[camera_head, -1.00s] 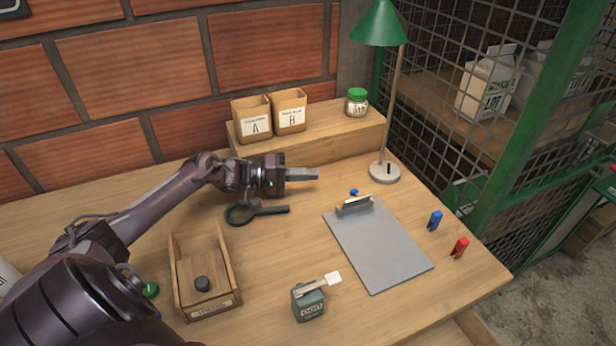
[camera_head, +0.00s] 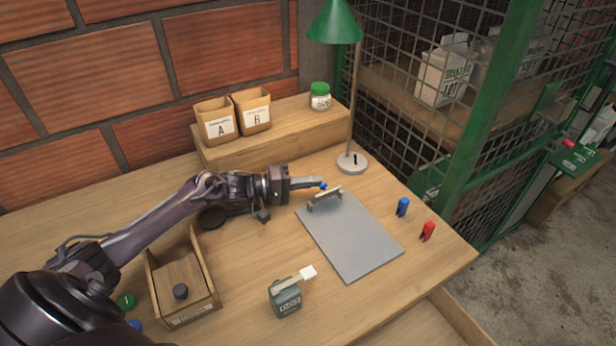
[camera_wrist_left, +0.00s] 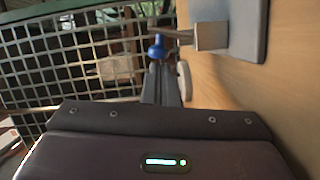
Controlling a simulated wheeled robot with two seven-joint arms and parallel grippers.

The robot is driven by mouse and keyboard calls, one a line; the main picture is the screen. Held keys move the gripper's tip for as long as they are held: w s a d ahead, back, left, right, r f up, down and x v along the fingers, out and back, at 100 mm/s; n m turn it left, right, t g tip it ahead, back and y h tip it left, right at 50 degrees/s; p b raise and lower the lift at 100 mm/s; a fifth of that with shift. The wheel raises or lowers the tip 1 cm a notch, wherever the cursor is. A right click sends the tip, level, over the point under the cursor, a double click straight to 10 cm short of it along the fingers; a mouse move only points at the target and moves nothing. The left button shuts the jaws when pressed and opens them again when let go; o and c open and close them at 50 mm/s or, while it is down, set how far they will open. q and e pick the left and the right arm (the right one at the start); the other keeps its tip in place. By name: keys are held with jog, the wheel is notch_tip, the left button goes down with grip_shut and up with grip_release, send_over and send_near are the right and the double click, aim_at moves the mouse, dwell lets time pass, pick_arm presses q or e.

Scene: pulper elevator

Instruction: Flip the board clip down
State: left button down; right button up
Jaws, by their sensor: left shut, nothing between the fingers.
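The grey clipboard (camera_head: 350,240) lies on the wooden desk, and its clip (camera_head: 325,199) stands up at the board's far edge. A small blue knob (camera_head: 323,185) shows just behind the clip. My left gripper (camera_head: 318,183) is shut and empty, pointing right, with its tips close to the blue knob and the clip. I cannot tell if they touch. In the left wrist view the shut fingers (camera_wrist_left: 166,85) point toward the blue knob (camera_wrist_left: 156,48), with the clip (camera_wrist_left: 210,36) and board (camera_wrist_left: 248,28) to their right. My right gripper is out of view.
The lamp base (camera_head: 352,162) stands behind the board. A blue peg (camera_head: 402,207) and a red peg (camera_head: 428,231) stand to its right. A dark small box (camera_head: 285,297) is in front, and a wooden tray (camera_head: 212,284) is at left. A magnifier (camera_head: 211,218) lies beneath my arm.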

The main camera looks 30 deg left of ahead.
pick_arm(q)
jog(key=shift+d+r+m+p, duration=0.1)
jog(key=shift+r+m+p, duration=0.15)
jog(key=shift+p, duration=0.25)
jog(key=shift+s, duration=0.1)
jog(key=shift+m+p, duration=0.35)
jog(key=shift+p, duration=0.05)
